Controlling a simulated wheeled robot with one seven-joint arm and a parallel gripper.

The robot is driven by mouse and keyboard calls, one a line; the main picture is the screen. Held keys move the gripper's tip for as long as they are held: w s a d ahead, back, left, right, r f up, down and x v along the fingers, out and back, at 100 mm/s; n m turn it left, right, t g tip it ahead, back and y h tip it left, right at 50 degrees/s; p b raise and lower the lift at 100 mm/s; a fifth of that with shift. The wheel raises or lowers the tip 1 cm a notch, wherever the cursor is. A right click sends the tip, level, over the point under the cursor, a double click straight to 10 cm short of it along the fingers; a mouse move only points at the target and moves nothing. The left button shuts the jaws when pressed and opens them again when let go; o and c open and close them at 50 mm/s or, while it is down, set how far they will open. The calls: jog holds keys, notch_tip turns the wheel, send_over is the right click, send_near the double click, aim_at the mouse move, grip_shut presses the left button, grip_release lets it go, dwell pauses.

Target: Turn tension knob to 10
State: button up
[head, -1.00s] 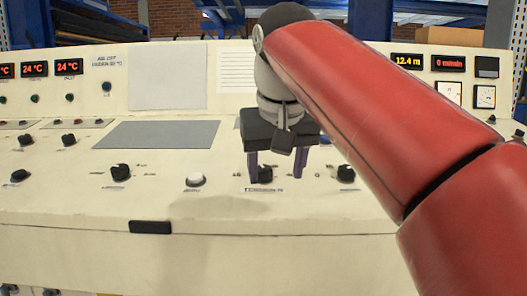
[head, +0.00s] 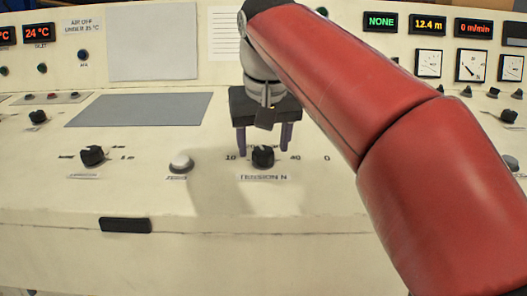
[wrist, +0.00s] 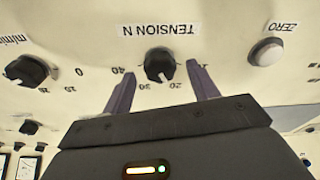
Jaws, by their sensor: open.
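The tension knob (head: 263,157) is black and round, on the cream console above a "TENSION N" label. The 10 mark is to its left and the 40 mark to its right. In the wrist view the knob (wrist: 160,65) appears upside down, its white pointer mark between 20 and 30. My gripper (head: 263,149) is open and empty, with purple fingers pointing down just behind or above the knob. In the wrist view the fingertips (wrist: 160,70) straddle the knob to left and right. I cannot tell whether they touch it.
A white ZERO button (head: 181,163) is left of the tension knob, with another black knob (head: 92,156) farther left. A grey flat panel (head: 140,109) lies behind them.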

jog(key=shift+w+f, duration=0.25)
jog(key=shift+f, duration=0.3)
jog(key=c, duration=1)
